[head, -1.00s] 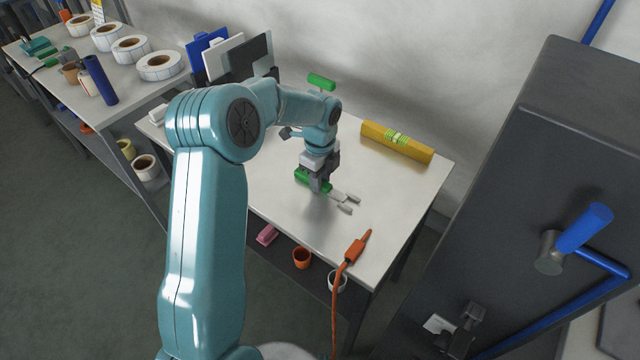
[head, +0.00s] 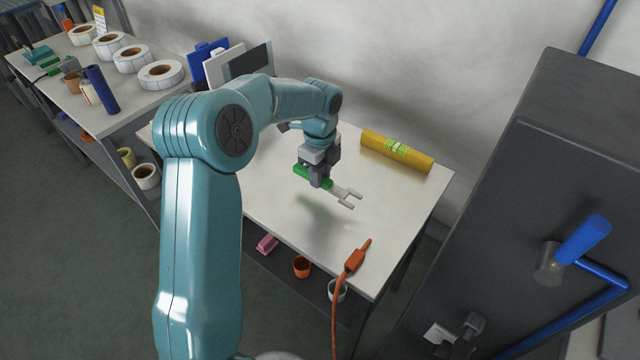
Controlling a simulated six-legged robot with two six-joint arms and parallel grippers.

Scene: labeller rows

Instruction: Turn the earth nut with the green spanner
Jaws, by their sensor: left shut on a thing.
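The green spanner has a green handle (head: 303,171) and a grey open-ended head (head: 346,196). My left gripper (head: 318,180) is shut on its green handle, pointing down. The spanner hangs a little above the white bench, its shadow apart from it, with the open end toward the lower right. I cannot make out the earth nut. A dark fitting (head: 474,323) and a white label (head: 438,334) show low on the grey cabinet, too small to read. My right gripper is not in view.
On the bench (head: 395,210) lie a yellow roll (head: 397,151) at the back and an orange plug with a cable (head: 356,258) at the front edge. The grey cabinet (head: 540,190) with a blue handle (head: 583,240) stands right. The bench between spanner and plug is clear.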

